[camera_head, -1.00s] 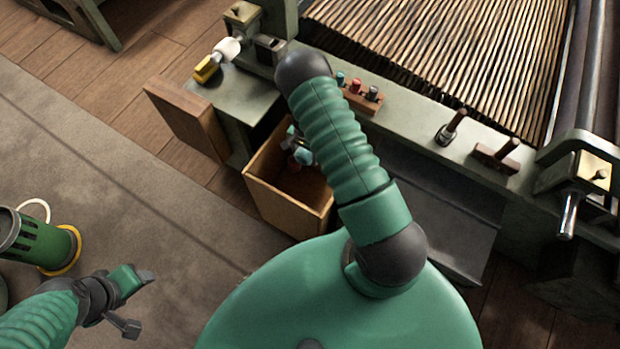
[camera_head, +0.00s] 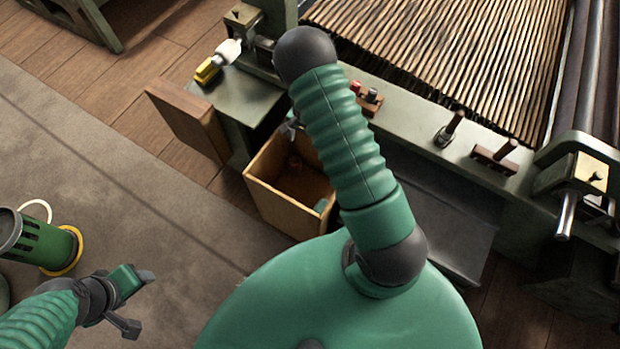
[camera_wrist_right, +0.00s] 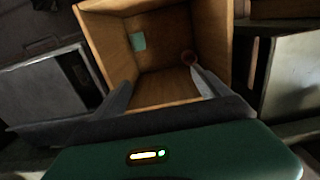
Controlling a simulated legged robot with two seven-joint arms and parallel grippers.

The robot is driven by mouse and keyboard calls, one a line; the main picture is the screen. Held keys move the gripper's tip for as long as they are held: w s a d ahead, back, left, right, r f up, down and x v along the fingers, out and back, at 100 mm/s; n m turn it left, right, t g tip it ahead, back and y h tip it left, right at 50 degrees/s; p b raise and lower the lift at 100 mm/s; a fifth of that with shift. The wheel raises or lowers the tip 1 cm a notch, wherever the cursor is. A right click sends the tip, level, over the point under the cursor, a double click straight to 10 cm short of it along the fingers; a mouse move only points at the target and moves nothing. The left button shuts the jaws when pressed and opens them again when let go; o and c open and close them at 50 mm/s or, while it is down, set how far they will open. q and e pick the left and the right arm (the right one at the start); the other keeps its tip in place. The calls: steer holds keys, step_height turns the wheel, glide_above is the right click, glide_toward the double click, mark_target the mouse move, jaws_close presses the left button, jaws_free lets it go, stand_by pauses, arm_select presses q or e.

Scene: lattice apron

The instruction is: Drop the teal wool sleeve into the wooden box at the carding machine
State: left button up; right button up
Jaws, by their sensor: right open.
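The wooden box (camera_head: 285,212) stands open-topped beside the carding machine. The teal wool sleeve (camera_head: 321,205) lies inside it, partly hidden by my right arm in the head view; in the right wrist view the sleeve (camera_wrist_right: 138,41) shows as a small teal patch inside the box. My right gripper is over the box, mostly hidden behind its arm in the head view, with a fingertip showing at the rim. In the right wrist view the right gripper (camera_wrist_right: 163,90) has its fingers wide apart and nothing between them. My left gripper (camera_head: 139,302) is open and empty, away from the box.
A small reddish piece (camera_head: 295,162) is also in the box. A rack (camera_head: 369,102) with small coloured pieces sits on the machine's rail, partly behind my arm. A brown board (camera_head: 188,120) stands left of the box. A green canister (camera_head: 45,243) is at far left.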

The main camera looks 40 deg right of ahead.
step_height(320, 180, up, 8)
steer(key=shift+p, duration=0.3)
steer(key=shift+d, duration=0.1)
